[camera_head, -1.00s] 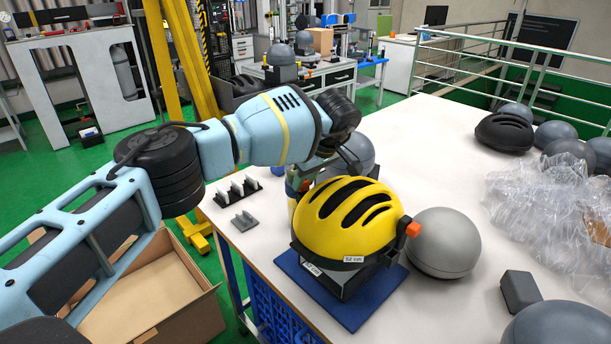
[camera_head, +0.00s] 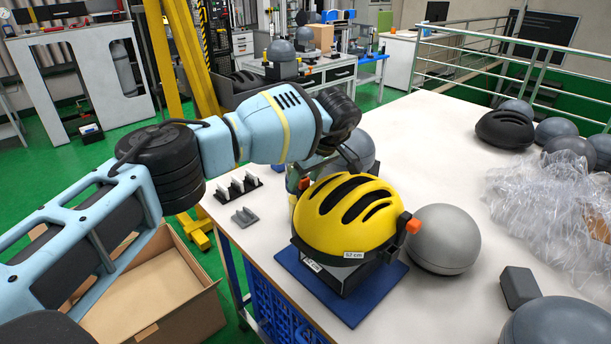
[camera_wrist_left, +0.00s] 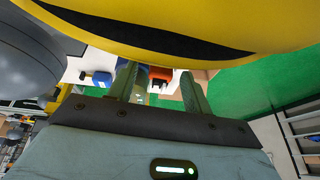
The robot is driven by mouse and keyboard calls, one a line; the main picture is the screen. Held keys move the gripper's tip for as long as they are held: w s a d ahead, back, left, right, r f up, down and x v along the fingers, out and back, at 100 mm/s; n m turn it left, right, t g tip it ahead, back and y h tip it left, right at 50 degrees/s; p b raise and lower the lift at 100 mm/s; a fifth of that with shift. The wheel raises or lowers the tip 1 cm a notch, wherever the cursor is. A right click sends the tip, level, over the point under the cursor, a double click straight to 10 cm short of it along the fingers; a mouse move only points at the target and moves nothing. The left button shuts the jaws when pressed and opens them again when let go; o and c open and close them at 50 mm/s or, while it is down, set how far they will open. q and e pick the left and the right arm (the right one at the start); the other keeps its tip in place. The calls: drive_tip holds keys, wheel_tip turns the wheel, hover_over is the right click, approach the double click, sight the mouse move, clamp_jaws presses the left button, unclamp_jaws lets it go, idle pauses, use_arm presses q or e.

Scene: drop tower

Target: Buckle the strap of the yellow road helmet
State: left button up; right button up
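The yellow helmet (camera_head: 350,215) with dark vents sits on a support on a blue mat (camera_head: 330,300) at the table's edge. An orange piece (camera_head: 413,226) is on its right side. Another orange piece (camera_head: 304,184) shows at its far left side. My left gripper (camera_head: 308,172) is just behind the helmet, partly hidden by it. In the left wrist view, its fingers (camera_wrist_left: 159,75) are apart, with an orange piece (camera_wrist_left: 160,73) visible in the gap; contact is not clear. The helmet (camera_wrist_left: 200,25) fills the top there. The strap is not clearly visible. My right gripper is not in view.
A grey ball-like form (camera_head: 443,240) stands close to the helmet's right. A small grey block (camera_head: 520,287) and clear plastic wrap (camera_head: 550,200) lie farther right. Small grey holders (camera_head: 240,188) stand left of the helmet. An open cardboard box (camera_head: 160,300) is below left.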

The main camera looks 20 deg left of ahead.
use_arm(q)
drive_tip(key=shift+v, duration=3.9)
